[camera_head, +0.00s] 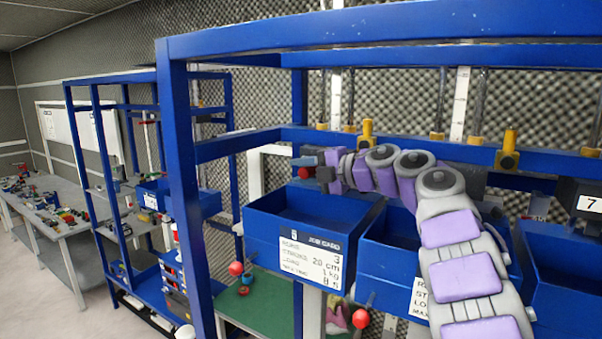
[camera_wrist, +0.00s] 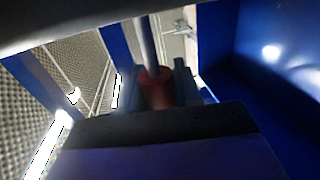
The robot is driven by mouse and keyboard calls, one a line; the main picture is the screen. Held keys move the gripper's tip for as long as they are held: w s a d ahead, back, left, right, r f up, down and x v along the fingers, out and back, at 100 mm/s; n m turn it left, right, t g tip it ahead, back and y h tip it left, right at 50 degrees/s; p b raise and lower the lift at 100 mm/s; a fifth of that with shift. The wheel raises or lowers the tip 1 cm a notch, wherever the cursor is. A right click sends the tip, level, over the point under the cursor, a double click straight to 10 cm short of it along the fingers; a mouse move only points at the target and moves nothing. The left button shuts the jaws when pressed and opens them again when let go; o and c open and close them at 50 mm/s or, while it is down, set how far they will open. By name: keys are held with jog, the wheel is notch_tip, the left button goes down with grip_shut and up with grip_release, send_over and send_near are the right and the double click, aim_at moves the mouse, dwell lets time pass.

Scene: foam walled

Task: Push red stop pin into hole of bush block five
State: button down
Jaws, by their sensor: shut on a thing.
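My gripper (camera_head: 308,167) is at the left end of my arm, above the blue bin whose card is headed 5. It is shut on the red stop pin (camera_head: 304,173). In the wrist view the red pin (camera_wrist: 155,90) sits between the two dark fingers, and a grey metal rod runs up from it. The pin is apart from the bin's rim as far as I can see. I cannot pick out bush block five or its hole with certainty in either view.
Blue bins (camera_head: 290,262) hang in a row along the blue frame (camera_head: 180,190). Yellow knobs (camera_head: 367,133) stand on the crossbar behind. Red balls on rods (camera_head: 236,268) stick out below the bins. A green-topped surface (camera_head: 262,305) lies beneath. A long bench (camera_head: 50,215) stands far left.

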jog(key=shift+w+d, duration=0.35)
jog(key=shift+w, duration=0.05)
jog(key=shift+w+d+r, duration=0.15)
jog(key=shift+w+r, duration=0.1)
jog(key=shift+r, duration=0.1)
jog(key=c, duration=0.7)
grip_release()
jog(key=shift+f, duration=0.1)
jog(key=b+v, duration=0.1)
jog(key=v, duration=0.6)
jog(key=shift+d+b, duration=0.35)
jog(key=shift+c, duration=0.2)
